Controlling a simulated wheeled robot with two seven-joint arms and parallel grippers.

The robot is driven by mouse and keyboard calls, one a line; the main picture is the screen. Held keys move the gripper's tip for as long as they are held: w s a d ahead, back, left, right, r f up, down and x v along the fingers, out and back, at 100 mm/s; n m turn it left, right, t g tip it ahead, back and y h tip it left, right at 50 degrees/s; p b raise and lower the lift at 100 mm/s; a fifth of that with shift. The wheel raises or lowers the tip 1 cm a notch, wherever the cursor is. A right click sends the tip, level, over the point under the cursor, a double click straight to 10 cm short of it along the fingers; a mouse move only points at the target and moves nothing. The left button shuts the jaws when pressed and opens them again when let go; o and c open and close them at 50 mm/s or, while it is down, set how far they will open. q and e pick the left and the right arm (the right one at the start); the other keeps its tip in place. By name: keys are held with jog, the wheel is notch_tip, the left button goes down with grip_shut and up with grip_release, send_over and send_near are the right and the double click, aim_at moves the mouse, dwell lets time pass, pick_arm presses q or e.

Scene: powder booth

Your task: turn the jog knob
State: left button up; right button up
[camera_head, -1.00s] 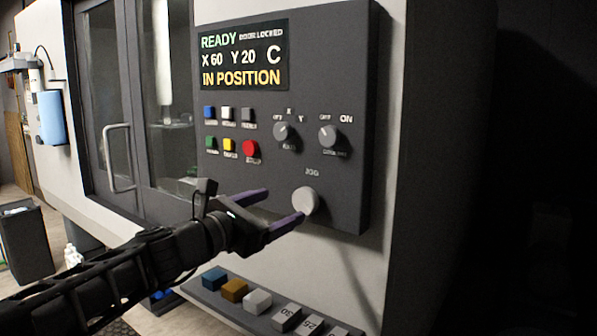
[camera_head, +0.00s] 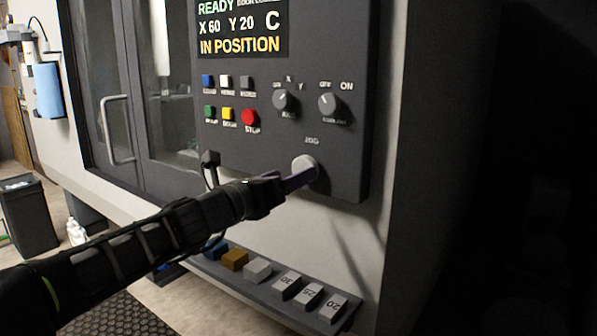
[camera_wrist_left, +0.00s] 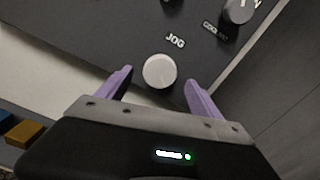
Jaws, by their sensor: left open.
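The jog knob (camera_head: 306,168) is a round light-grey knob low on the dark control panel, under the word JOG. In the left wrist view the knob (camera_wrist_left: 159,71) lies between the two purple fingers. My left gripper (camera_head: 302,178) is at the knob in the head view, its fingers partly overlapping it. The left gripper (camera_wrist_left: 159,88) is open in the wrist view, with a visible gap on each side of the knob. The display reads READY, X 60, Y 20, C and IN POSITION. My right gripper is not in view.
Two selector knobs, the axis knob (camera_head: 284,100) and the coolant knob (camera_head: 329,105), sit above the jog knob. Several coloured buttons, including a red stop button (camera_head: 250,117), are to the left. A shelf (camera_head: 215,268) with blocks is below. A door handle (camera_head: 117,130) is at left.

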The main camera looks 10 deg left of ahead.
pick_arm(q)
jog(key=x, duration=0.4)
jog(key=c, duration=1.4)
